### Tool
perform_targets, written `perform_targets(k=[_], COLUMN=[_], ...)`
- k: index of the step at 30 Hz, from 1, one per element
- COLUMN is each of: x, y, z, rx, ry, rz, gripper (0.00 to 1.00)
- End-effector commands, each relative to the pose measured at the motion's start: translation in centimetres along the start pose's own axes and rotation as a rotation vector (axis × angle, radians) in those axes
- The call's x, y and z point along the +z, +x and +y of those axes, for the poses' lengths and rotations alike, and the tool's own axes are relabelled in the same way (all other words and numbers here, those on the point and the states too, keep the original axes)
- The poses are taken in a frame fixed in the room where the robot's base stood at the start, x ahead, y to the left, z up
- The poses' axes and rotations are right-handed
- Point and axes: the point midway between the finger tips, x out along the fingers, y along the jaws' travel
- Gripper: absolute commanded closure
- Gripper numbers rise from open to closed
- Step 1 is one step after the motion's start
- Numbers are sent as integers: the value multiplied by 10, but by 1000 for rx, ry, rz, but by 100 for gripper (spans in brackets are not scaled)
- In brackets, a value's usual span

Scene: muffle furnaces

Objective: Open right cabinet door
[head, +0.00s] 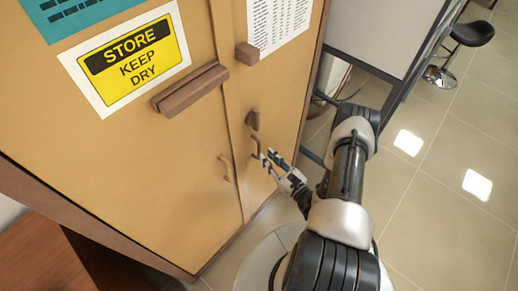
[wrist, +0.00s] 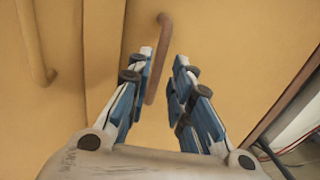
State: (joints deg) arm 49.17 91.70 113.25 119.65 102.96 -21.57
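The right cabinet door (head: 270,100) is a tan panel and looks shut, level with the left door (head: 135,130). Its brown handle (head: 256,146) is a vertical bar below a small brown block. My gripper (head: 266,160) is at the lower part of this handle. In the wrist view the handle (wrist: 160,50) runs down between the two blue and white fingers of my gripper (wrist: 164,65). The fingers are open, with a gap on both sides of the handle. The handle's lower end is near the fingers' inner side.
The left door's handle (head: 225,168) is just left of the seam; it also shows in the wrist view (wrist: 35,45). A grey-white panel on a dark frame (head: 375,30) stands right of the cabinet. A black stool (head: 470,35) is farther back. Tiled floor (head: 440,220) at right is clear.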

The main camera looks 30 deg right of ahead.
Motion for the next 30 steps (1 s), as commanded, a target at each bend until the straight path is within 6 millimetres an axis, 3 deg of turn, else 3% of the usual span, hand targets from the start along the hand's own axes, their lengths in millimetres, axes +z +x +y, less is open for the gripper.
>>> perform_targets(k=[6, 12, 22, 30], x=[0, 0, 0, 0], y=[42, 60, 63, 63], z=[2, 1, 0, 0], rx=[4, 2, 0, 0], ry=[-2, 0, 1, 1], rz=[-2, 0, 0, 0], gripper=[80, 80, 80, 97])
